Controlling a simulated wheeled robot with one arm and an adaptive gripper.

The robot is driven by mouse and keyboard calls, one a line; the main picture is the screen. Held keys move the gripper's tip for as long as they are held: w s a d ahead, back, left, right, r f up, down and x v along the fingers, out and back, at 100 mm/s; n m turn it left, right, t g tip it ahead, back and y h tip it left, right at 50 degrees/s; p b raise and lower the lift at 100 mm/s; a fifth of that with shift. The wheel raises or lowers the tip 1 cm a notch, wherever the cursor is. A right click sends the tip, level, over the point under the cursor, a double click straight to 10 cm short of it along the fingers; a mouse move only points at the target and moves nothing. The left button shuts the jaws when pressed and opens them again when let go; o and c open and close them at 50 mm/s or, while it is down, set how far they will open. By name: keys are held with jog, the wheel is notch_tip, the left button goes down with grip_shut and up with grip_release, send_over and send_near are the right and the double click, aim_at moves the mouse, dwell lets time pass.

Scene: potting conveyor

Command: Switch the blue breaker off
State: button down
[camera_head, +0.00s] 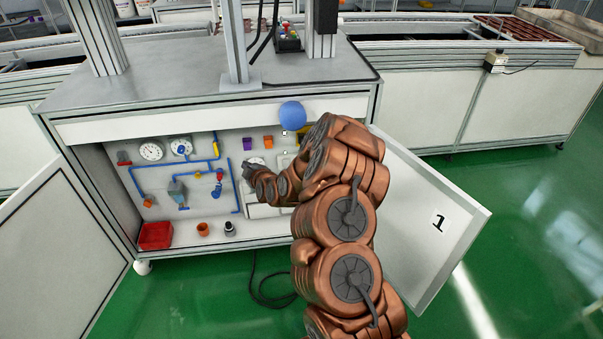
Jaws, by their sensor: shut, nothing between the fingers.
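I cannot clearly pick out the blue breaker; my arm covers much of the right half of the open cabinet's back panel (205,165). My gripper (247,172) is dark, small in view and shut with nothing in it. It is in front of the panel, below a purple block (249,143) and an orange block (268,141). White boxes (262,211) show partly behind my arm. Whether the gripper touches anything there cannot be told.
Blue pipes (236,186), gauges (151,151) and a red bin (155,236) fill the left side. A blue ball (292,115) is at the cabinet's top edge.

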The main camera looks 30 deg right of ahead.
jog(key=s+d+f+n+t+h+b, duration=0.1)
jog(key=s+d+f+h+b, duration=0.2)
jog(key=d+f, duration=0.4)
jog(key=s+d+f+n+t+h+b, duration=0.1)
jog(key=s+d+f+t+h+b, duration=0.1)
jog(key=d+f, duration=0.6)
jog(key=s+d+h+b, duration=0.1)
jog(key=s+d+h, duration=0.1)
jog(key=s+d, duration=0.1)
jog(key=shift+s+d+f+n, duration=0.2)
jog(key=shift+s+n, duration=0.15)
jog(key=shift+n, duration=0.05)
jog(key=b+x, duration=0.7)
jog(key=x, duration=0.7)
jog(key=shift+r+b, duration=0.35)
jog(key=shift+r, duration=0.05)
